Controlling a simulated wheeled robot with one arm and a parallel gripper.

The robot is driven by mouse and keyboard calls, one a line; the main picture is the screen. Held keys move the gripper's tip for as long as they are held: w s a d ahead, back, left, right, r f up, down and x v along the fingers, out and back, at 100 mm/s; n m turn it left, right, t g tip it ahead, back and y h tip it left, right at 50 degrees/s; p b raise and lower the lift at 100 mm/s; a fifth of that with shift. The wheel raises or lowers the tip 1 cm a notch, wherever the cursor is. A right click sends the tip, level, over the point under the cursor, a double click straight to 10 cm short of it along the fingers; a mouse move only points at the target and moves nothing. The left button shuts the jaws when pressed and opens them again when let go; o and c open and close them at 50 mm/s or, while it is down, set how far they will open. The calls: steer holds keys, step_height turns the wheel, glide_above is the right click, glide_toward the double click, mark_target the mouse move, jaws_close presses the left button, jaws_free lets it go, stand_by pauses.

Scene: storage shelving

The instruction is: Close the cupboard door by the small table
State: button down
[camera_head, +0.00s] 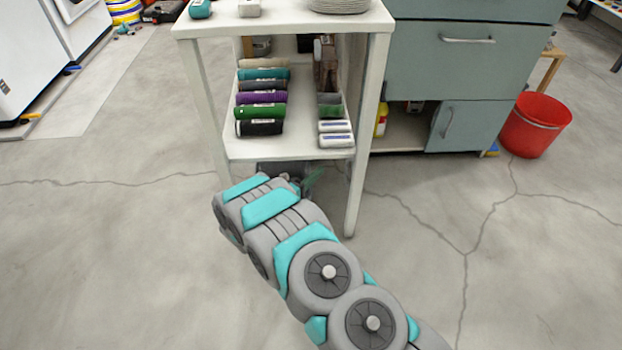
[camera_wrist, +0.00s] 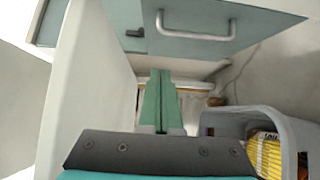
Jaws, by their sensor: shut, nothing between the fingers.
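The blue-grey cupboard (camera_head: 455,72) stands behind and right of the small white table (camera_head: 285,26) in the head view. Its lower left compartment (camera_head: 398,135) is open, with a yellow bottle inside. A door panel (camera_head: 478,127) with an upright handle covers the lower right part. A blue-grey panel (camera_wrist: 265,25) with a bar handle shows at the top of the wrist view; I cannot tell which cupboard part it is. My gripper (camera_head: 312,180) is low under the table's lower shelf, mostly hidden. In the wrist view its green fingers (camera_wrist: 161,75) are together and empty.
The table's front right leg (camera_head: 353,190) stands right of my gripper. Rolled items (camera_head: 261,98) and small boxes fill the lower shelf. A grey bin (camera_wrist: 235,118) with yellow contents is right of my fingers. A red bucket (camera_head: 536,125) stands right of the cupboard.

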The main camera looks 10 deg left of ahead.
steer(key=w+d, duration=0.5)
steer(key=shift+d, duration=0.3)
